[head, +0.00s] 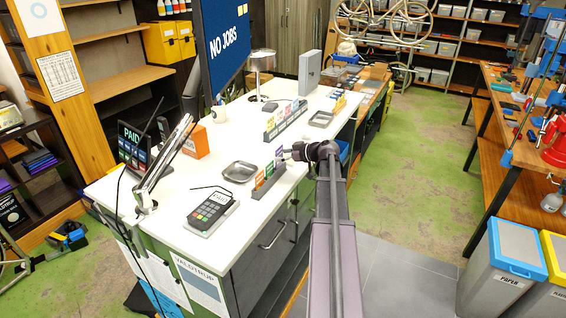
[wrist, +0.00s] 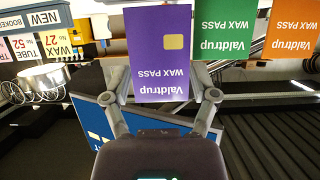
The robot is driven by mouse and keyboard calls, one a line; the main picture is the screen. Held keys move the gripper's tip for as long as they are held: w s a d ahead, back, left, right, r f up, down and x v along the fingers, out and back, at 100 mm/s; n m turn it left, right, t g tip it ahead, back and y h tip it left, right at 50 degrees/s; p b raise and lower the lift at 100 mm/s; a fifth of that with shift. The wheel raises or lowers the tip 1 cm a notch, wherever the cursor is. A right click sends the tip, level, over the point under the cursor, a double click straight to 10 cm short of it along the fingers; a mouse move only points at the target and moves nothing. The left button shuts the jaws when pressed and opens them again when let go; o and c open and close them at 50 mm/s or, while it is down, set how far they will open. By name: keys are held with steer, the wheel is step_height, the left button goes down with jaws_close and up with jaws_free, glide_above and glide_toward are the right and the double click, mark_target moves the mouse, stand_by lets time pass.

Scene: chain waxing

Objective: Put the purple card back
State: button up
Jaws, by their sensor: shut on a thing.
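The purple card (wrist: 158,60), printed "Valdtrup WAX PASS" with a gold chip, is upside down in the wrist view. My gripper (wrist: 166,95) is shut on it, one finger at each side edge. In the head view my gripper (head: 288,154) is at the right edge of the white counter, and the purple card (head: 279,152) shows beside it. The dark card holder (head: 262,192) below holds a green card (head: 269,170) and an orange card (head: 259,181). The purple card lines up with their row. I cannot tell whether its edge touches the holder.
A card terminal (head: 210,209) and a grey tray (head: 240,172) stand near the holder on the counter (head: 185,180). A longer rack of cards (head: 285,122) is farther back. A lamp arm (head: 163,165) rises at the left. Open floor (head: 405,190) lies to the right.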

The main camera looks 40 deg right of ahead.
steer(key=shift+w+d+f, duration=0.2)
steer(key=shift+w+d, duration=0.15)
steer(key=shift+w, duration=0.3)
steer(key=shift+s+f+b, duration=0.1)
steer(key=shift+f+b, duration=1.5)
steer(key=shift+b, duration=0.2)
steer(key=shift+f, duration=0.2)
steer(key=o, duration=0.6)
steer(key=shift+r, duration=0.2)
steer(key=shift+r, duration=0.1)
steer(key=p+v, duration=0.4)
steer(key=v, duration=0.8)
steer(key=shift+a, duration=0.1)
